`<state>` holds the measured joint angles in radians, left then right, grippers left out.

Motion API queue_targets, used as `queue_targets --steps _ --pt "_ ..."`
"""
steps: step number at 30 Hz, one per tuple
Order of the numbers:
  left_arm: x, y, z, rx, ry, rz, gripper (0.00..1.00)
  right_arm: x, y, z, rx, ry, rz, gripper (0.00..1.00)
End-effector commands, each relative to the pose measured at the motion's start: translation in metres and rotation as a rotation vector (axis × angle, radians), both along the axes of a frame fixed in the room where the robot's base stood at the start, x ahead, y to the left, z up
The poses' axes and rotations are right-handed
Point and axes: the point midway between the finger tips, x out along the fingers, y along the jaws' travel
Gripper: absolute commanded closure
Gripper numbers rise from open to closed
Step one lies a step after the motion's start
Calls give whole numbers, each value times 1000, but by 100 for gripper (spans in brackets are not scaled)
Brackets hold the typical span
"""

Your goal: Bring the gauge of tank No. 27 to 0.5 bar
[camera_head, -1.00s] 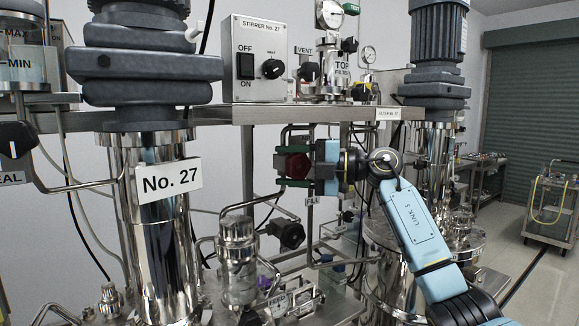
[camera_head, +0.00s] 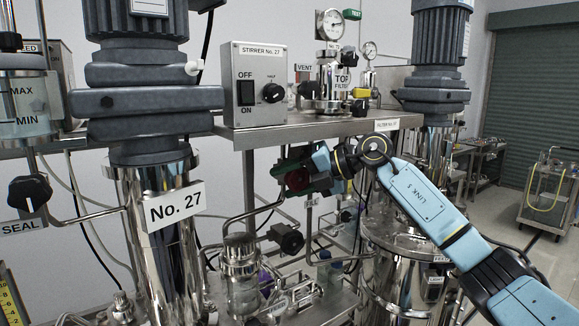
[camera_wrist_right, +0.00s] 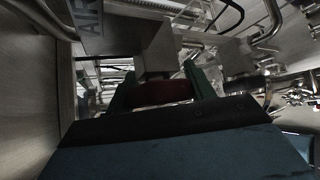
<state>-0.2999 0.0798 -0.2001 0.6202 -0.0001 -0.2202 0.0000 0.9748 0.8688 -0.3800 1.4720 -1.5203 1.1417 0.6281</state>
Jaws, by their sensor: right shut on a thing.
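The stirred tank with the No. 27 plate (camera_head: 175,206) stands at the left in the head view. A round gauge (camera_head: 330,25) sits on the top filter behind it; its needle is too small to read. My right gripper (camera_head: 293,179) is below the shelf, its dark green fingers around a red knob (camera_head: 298,181). It is tilted in the head view. In the wrist view the red knob (camera_wrist_right: 160,93) shows between the fingers, near a grey block and a plate reading AIR (camera_wrist_right: 88,18). The fingers partly hide the knob. My left gripper is not in view.
The stirrer box (camera_head: 258,84) stands on the steel shelf (camera_head: 300,131) just above my right gripper. A black valve knob (camera_head: 287,238) and pipes lie below it. A SEAL knob (camera_head: 30,192) is at far left. A second tank stands behind my right arm.

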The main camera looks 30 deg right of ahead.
Motion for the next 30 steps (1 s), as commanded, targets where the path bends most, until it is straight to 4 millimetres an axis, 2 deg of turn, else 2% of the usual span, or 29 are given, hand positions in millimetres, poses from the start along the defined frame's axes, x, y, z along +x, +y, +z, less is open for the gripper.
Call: queue_targets --steps 1,9,28,29,30 --pt "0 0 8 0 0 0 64 0 -1 4 -35 -2 -1 69" --pt "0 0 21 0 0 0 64 0 -2 0 -166 -14 0 69" --pt "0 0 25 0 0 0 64 0 -2 -2 -216 -19 -1 69" --pt "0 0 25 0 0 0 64 0 -2 -2 -216 -19 -1 45" --pt "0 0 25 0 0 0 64 0 -2 -2 -216 -19 -1 40"
